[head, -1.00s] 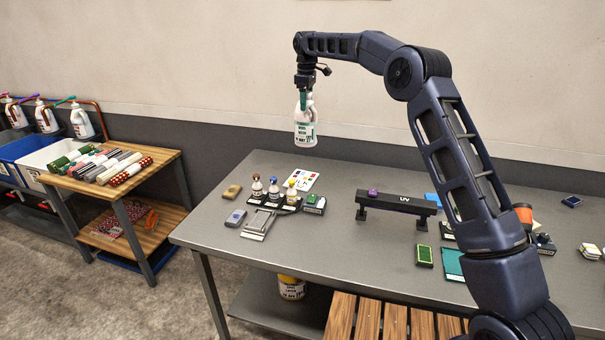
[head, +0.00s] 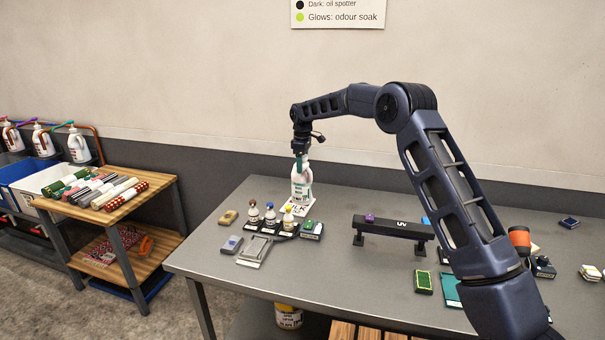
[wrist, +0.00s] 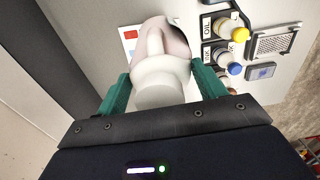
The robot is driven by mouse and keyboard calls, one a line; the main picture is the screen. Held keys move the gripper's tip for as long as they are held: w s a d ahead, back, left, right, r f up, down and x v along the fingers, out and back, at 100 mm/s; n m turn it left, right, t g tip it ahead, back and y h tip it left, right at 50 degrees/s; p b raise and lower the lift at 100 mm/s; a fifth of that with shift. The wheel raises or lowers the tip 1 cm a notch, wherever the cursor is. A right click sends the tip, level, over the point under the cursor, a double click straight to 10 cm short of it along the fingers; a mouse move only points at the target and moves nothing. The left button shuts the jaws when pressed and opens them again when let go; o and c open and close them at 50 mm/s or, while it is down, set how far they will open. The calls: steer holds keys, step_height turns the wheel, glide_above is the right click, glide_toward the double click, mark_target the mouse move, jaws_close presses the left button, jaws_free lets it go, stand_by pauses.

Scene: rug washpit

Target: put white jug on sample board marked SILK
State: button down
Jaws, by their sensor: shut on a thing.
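The white jug (head: 301,188) with a green-and-white label is upright at the back left of the grey table. My gripper (head: 301,160) is shut on its top from above. In the wrist view the green fingers (wrist: 160,92) stand on both sides of the jug's white cap (wrist: 160,85). The white sample board (head: 292,209) lies under or just behind the jug's base, with part of its lettering, "LK", showing. I cannot tell whether the jug touches the board.
Small bottles (head: 270,216) in a dark rack stand close in front of the board. A grey tray (head: 255,250), a sponge (head: 228,217) and a black UV bar (head: 393,227) are also on the table. A wooden cart (head: 120,200) with rolled rugs stands at left.

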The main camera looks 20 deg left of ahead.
steer(key=shift+f, duration=2.25)
steer(key=shift+c, duration=1)
jaws_free()
